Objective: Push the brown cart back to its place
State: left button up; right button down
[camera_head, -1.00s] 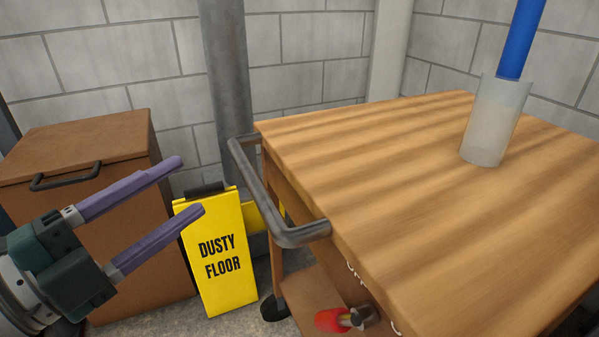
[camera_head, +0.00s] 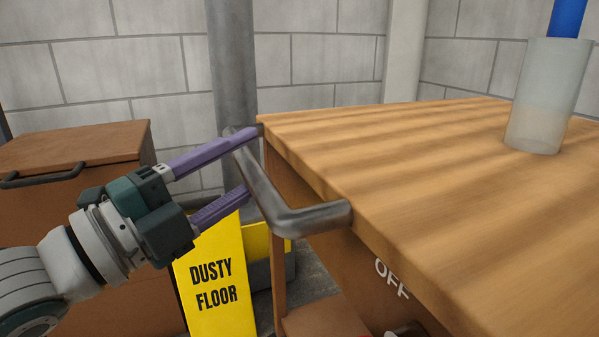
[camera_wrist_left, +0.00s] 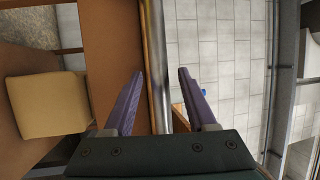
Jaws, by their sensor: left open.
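The brown cart (camera_head: 420,190) fills the right of the head view, with a wooden top and a dark grey handle bar (camera_head: 272,195) on its left end. My left gripper (camera_head: 244,165) is open at this handle. Its two purple fingers reach the bar from the left, one higher and one lower. In the left wrist view the handle bar (camera_wrist_left: 156,45) runs up the picture between the spread fingers (camera_wrist_left: 160,78). Whether a finger touches the bar is not clear. My right gripper is not in view.
A clear cylinder (camera_head: 545,105) with a blue thing in it stands on the cart top. A yellow "DUSTY FLOOR" sign (camera_head: 215,285) stands below my left gripper. A brown lidded box (camera_head: 75,150) is at the left. A grey pipe (camera_head: 232,60) and block walls stand behind.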

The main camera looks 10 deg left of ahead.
pick_arm(q)
jog(key=shift+w+d+r, duration=0.1)
jog(key=shift+w+d, duration=0.1)
jog(key=shift+w, duration=0.05)
grip_shut()
dwell(0.3)
dwell(0.9)
